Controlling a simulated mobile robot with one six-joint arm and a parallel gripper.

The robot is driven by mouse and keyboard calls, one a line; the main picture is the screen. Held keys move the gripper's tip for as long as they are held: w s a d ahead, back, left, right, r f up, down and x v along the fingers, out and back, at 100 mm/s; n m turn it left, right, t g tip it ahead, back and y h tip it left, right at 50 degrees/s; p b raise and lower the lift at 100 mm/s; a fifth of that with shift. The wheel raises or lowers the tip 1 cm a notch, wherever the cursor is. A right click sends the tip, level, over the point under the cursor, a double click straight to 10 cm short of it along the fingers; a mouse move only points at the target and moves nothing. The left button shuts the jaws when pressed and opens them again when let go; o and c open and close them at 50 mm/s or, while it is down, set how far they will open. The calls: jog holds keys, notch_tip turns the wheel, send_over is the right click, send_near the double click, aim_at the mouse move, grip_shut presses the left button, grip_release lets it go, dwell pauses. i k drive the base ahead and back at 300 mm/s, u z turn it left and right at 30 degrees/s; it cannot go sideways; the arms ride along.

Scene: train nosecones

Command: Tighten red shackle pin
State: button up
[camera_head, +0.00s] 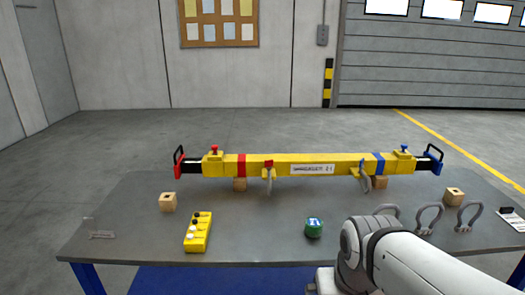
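A yellow spreader beam (325,163) lies across the grey table, with a red band and red end piece (179,165) at its left. A small red knob (214,149) stands on top of the beam near that end; I cannot tell whether it is the red shackle pin. No shackle is clearly visible at the red end. Grey shackles (430,217) stand at the right of the table, one partly hidden by my arm. My arm enters from the lower right, low in front of the table. My gripper's fingers do not show.
Two grey hooks (269,180) hang under the beam. The front middle and left of the table have free room.

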aim_at(268, 164)
jog(key=k, duration=0.55)
jog(key=u, duration=0.5)
jog(key=i, duration=1.55)
jog(key=z, duration=0.5)
